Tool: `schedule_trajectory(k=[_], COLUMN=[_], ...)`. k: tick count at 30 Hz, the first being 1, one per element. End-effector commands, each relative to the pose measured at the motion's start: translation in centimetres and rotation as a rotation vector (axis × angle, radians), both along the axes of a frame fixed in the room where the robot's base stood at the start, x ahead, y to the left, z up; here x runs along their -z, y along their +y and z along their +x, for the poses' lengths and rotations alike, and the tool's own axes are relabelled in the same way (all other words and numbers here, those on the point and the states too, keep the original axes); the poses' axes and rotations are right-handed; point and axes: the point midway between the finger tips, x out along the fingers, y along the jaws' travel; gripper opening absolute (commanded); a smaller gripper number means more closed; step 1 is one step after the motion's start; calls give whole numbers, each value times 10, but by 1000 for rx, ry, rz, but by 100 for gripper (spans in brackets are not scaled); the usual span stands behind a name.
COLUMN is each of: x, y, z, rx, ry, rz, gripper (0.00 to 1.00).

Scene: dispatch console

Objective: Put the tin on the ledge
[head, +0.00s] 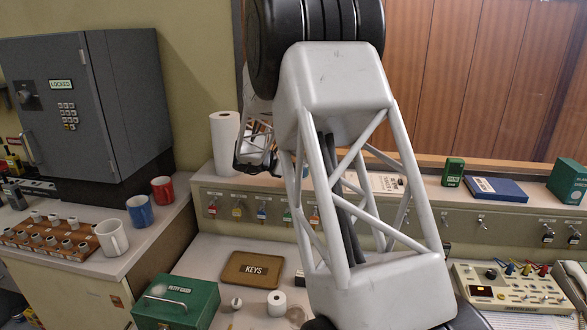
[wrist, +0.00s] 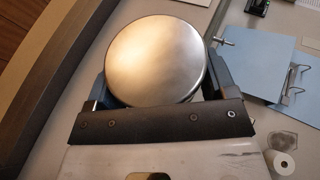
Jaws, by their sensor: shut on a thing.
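A round tin (wrist: 155,60) with a shiny metal lid sits between the fingers of my gripper (wrist: 152,72) in the wrist view. My gripper is shut on its sides. In the head view my gripper (head: 258,163) is small and partly behind my own arm, near the left end of the ledge. I cannot make out the tin clearly there. The ledge (head: 435,192) is the raised shelf along the back of the console. The gap between tin and ledge cannot be told.
On the ledge stand a paper roll (head: 225,143), a green box (head: 453,172) and a blue book (head: 495,189). Below lie a keys tray (head: 253,269), a green petty cash box (head: 177,300) and a white roll (head: 277,302). Blue folders (wrist: 255,55) show in the wrist view.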

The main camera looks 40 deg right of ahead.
Motion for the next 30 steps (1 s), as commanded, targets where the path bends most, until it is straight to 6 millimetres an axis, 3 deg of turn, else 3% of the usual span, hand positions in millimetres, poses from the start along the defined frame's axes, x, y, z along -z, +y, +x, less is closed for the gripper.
schedule_trajectory(k=[18,30], x=[7,8], y=[-36,-42], z=[66,78], rx=[0,0], ry=[1,0], rz=[0,0], gripper=[47,47])
